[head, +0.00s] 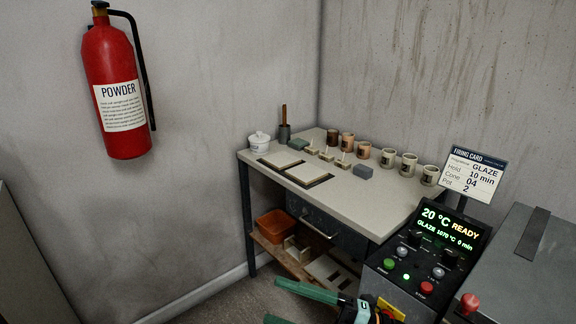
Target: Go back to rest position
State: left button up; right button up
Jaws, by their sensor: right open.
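My right gripper (273,301) is at the bottom of the head view, with its two green fingers pointing left. The fingers are apart and nothing shows between them. It is in front of the table's lower shelf and beside the kiln control box (400,290). Part of the lower finger is cut off by the picture's bottom edge. My left gripper is not in view.
A table (345,205) in the corner carries several cups, a white lidded jar (259,141) and small blocks. An orange bin (276,225) sits on its lower shelf. A firing card (473,174) stands behind the control box. A red fire extinguisher (110,60) hangs at left.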

jog(key=w+d+f+m+t+h, duration=0.2)
jog(key=d+f+m+t+h, duration=0.95)
jog(key=m, duration=0.85)
jog(key=s+d+f+m+g+h, duration=0.1)
jog(key=s+f+m+g+h, duration=0.2)
jog(key=s+f, duration=0.5)
jog(key=s+d+f+m+g+h, duration=0.15)
jog(key=s+f+g, duration=0.35)
jog(key=f, duration=0.5)
pick_arm(q)
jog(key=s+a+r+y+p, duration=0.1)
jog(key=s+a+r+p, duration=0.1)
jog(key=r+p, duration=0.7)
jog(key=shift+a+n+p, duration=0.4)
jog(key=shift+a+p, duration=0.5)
jog(key=shift+p, duration=0.9)
pick_arm(e)
notch_tip(320, 180, up, 9)
jog(key=s+d+m, duration=0.1)
jog(key=s+d, duration=0.1)
jog(key=d, duration=0.1)
jog(key=shift+h, duration=0.4)
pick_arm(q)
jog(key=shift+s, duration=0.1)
pick_arm(e)
jog(key=shift+s+m, duration=0.1)
jog(key=shift+m, duration=0.15)
